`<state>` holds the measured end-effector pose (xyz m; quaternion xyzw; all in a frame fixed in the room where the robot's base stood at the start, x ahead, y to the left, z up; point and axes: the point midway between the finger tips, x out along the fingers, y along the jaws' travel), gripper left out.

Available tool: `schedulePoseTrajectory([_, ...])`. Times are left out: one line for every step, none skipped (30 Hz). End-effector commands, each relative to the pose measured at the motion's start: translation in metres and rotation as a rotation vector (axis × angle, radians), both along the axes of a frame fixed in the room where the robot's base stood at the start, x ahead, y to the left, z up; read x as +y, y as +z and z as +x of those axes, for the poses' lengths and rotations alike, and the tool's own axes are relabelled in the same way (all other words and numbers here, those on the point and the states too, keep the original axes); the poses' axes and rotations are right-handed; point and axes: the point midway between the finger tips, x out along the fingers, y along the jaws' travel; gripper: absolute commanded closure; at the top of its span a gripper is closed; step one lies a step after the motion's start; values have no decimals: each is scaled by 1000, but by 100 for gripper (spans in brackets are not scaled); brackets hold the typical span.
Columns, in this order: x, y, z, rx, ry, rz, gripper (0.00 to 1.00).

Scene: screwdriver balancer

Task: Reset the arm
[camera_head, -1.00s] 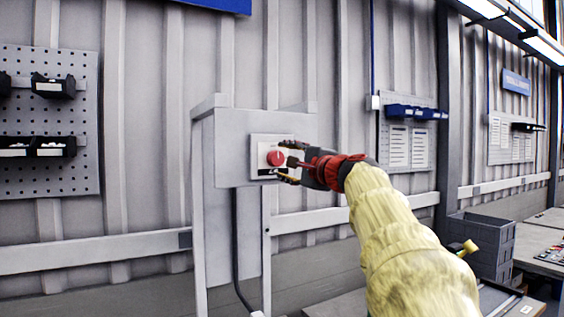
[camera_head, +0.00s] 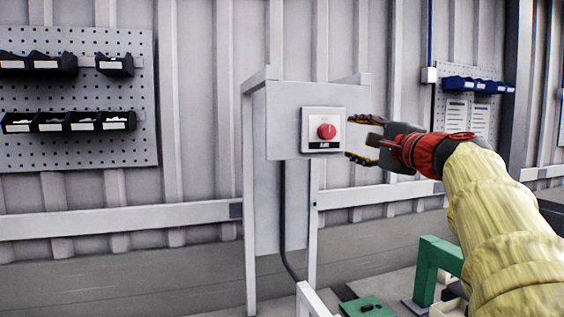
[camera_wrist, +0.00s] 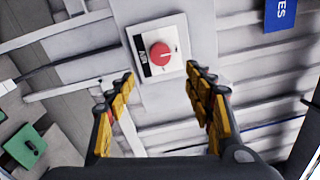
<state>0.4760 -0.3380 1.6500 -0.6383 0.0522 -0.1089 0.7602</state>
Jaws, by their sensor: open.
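My gripper (camera_head: 352,138) is open and empty, at the right of a red rotary knob (camera_head: 327,131) in the head view. The knob sits on a white square plate (camera_head: 311,115) with a black label, fixed to a grey panel on a stand. In the wrist view the knob (camera_wrist: 160,54) shows beyond and between the two spread yellow-and-black fingers (camera_wrist: 160,95). The gripper is apart from the knob. My arm in its yellow sleeve comes in from the lower right.
A pegboard with black bins (camera_head: 75,123) hangs at the left. A board with blue bins (camera_head: 478,86) hangs at the right. A green frame (camera_head: 432,262) and a green block (camera_head: 367,307) are low at the right. A cable (camera_head: 284,225) runs down the stand.

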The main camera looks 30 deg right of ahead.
Motion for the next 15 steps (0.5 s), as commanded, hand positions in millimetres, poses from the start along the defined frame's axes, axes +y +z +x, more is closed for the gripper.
schedulePoseTrajectory([0,0,0,0,0,0,48])
schedulePoseTrajectory([0,0,0,0,0,0,48])
schedulePoseTrajectory([0,0,0,0,0,0,48])
schedulePoseTrajectory([0,0,0,0,0,0,48])
schedulePoseTrajectory([0,0,0,1,0,-3,48])
schedulePoseTrajectory([0,0,0,3,0,-12,48])
schedulePoseTrajectory([1,0,0,7,1,-25,48])
schedulePoseTrajectory([1,-3,1,25,2,-54,48])
schedulePoseTrajectory([-1,-16,2,68,-1,-92,48])
schedulePoseTrajectory([-3,-29,3,103,-2,-109,48])
schedulePoseTrajectory([-5,-43,3,142,-4,-130,48])
schedulePoseTrajectory([-7,-66,2,200,-3,-156,48])
schedulePoseTrajectory([-8,-85,1,250,-3,-180,48])
schedulePoseTrajectory([-8,-105,-2,304,2,-206,48])
schedulePoseTrajectory([-5,-132,-6,378,11,-242,48])
